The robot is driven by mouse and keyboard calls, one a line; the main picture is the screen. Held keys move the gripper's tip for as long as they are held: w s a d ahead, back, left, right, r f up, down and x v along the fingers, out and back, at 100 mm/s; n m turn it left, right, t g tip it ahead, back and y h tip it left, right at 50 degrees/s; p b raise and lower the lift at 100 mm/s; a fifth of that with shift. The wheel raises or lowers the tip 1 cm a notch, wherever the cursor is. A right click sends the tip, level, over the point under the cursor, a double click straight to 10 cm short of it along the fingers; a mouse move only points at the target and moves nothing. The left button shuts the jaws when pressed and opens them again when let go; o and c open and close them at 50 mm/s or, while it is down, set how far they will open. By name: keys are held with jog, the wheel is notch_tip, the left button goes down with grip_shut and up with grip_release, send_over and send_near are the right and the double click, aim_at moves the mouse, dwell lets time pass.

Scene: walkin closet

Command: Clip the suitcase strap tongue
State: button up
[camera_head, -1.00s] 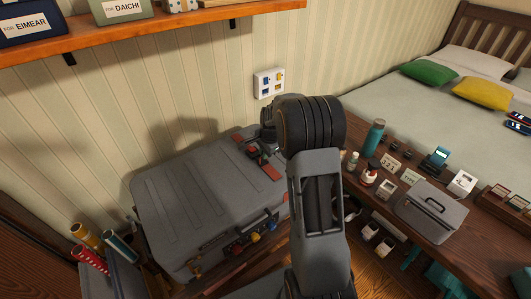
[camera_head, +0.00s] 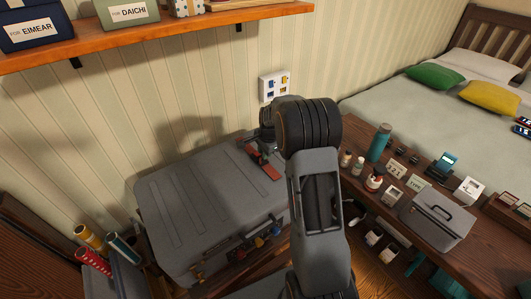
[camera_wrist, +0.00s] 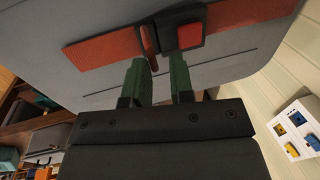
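A grey suitcase (camera_head: 185,195) lies flat with a red strap (camera_head: 268,174) across its top; the strap also shows in the wrist view (camera_wrist: 105,50). At the strap's inner end in the wrist view is a dark tongue (camera_wrist: 150,42). Right beside it is a black buckle with a red button (camera_wrist: 190,36). The tongue's tip is close to the buckle; I cannot tell whether it is inside. My gripper (camera_wrist: 160,72) has green fingers, apart with a gap between them, their tips just below the tongue and buckle. In the head view my arm partly hides the gripper.
A wall panel with blue and yellow parts (camera_head: 275,86) is behind the suitcase. A dark wooden bench (camera_head: 400,195) with bottles and a grey box (camera_head: 437,222) stands right. A shelf (camera_head: 150,38) with boxes is above. Rolled tubes (camera_head: 95,265) stand left.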

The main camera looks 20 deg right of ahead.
jog(key=shift+o, duration=1)
jog(key=shift+d, duration=0.1)
notch_tip(320, 180, up, 14)
jog(key=s+p, duration=0.1)
jog(key=s, duration=0.1)
jog(key=shift+s+d+f, duration=0.25)
jog(key=shift+s, duration=0.15)
